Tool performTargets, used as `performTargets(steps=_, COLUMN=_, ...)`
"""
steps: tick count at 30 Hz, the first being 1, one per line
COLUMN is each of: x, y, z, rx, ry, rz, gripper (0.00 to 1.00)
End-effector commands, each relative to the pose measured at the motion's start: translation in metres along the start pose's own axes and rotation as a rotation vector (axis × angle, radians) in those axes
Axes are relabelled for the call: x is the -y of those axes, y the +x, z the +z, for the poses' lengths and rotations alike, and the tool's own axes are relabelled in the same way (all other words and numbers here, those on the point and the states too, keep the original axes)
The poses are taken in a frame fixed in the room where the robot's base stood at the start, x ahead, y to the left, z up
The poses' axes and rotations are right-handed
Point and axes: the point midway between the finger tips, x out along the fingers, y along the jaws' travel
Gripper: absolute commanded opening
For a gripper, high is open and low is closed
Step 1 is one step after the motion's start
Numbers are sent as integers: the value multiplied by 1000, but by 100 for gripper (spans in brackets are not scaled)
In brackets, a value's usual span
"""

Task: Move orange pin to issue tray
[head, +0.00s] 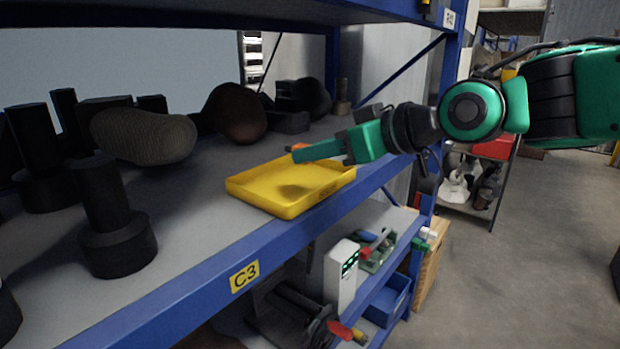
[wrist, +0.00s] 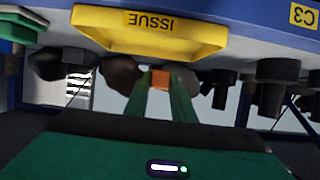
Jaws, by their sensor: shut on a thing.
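The yellow issue tray (head: 248,193) sits on the grey shelf near its blue front edge. It also shows upside down in the wrist view, with its ISSUE label (wrist: 152,22). My gripper (head: 299,152) reaches in from the right and is above the tray's back part. It is shut on the orange pin (wrist: 160,80), which sits between the green fingertips in the wrist view. In the head view only a small orange bit of the pin shows at the fingertips. The pin looks held above the tray floor, where a shadow falls. The tray looks empty.
Black bolt-like parts (head: 112,222) stand on the shelf at left. A ribbed grey roll (head: 143,136) and a brown rounded object (head: 235,113) lie behind the tray. A blue upright (head: 447,85) stands at right. Bare shelf lies left of the tray.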

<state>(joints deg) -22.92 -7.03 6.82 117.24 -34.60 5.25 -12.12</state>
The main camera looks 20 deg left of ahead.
Motion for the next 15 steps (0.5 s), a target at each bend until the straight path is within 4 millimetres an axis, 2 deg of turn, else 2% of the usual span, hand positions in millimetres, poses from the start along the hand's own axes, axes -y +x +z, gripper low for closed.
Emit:
performTargets(steps=1, x=-4, y=11, z=3, rx=2, ry=2, rz=-4, gripper=0)
performTargets(steps=6, x=-18, y=36, z=8, rx=1, ry=0, rz=-4, gripper=0)
performTargets(steps=15, x=-24, y=49, z=18, rx=1, ry=-1, rz=-3, gripper=0)
